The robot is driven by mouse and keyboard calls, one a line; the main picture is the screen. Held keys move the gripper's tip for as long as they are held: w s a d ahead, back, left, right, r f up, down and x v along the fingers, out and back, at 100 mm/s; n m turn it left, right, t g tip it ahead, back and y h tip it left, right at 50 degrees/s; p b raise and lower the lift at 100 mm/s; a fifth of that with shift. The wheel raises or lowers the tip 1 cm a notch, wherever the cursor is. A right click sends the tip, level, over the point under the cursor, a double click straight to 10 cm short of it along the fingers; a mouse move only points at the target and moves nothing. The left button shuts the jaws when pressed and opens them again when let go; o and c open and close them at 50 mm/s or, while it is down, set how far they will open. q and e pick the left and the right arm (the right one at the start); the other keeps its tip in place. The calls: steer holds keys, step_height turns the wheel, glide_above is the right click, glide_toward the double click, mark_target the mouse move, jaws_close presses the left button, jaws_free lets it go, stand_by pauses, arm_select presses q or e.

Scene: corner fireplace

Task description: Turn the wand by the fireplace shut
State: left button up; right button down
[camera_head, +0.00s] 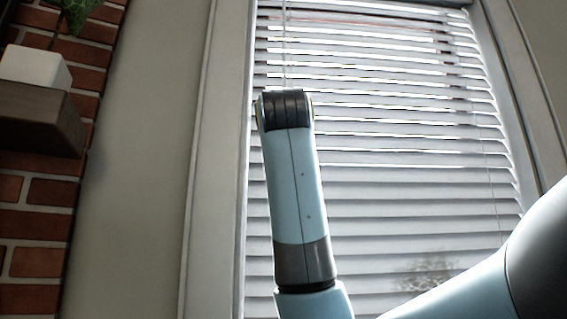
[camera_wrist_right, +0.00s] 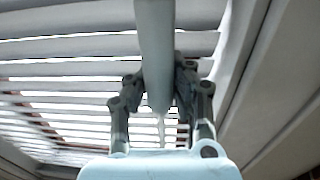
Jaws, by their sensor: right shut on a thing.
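The wand (camera_wrist_right: 153,45) is a pale rod that runs down through the middle of the right wrist view. My right gripper (camera_wrist_right: 160,92) has its two dark fingers on either side of the wand and is shut on it. In the head view a thin, light line that looks like the wand (camera_head: 284,45) hangs at the window's left side, above my arm. My arm hides whatever is lower there, and the gripper itself does not show. The blind (camera_head: 400,155) has bright gaps between its upper slats; its lower slats look closer together. My left gripper is not in view.
The window frame (camera_head: 217,150) stands close to the left of my arm. Farther left are a plain wall (camera_head: 145,150), the brick fireplace (camera_head: 40,210) and a dark mantel (camera_head: 42,112) holding a white block (camera_head: 35,67) with a green leafy plant (camera_head: 72,15).

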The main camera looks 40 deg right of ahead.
steer(key=shift+f, duration=0.2)
steer(key=c, duration=1.7)
jaws_free()
steer(key=o, duration=0.6)
steer(key=shift+s+a+r, duration=0.15)
steer(key=shift+a+r, duration=0.05)
steer(key=shift+d, duration=0.1)
steer(key=shift+v, duration=5.95)
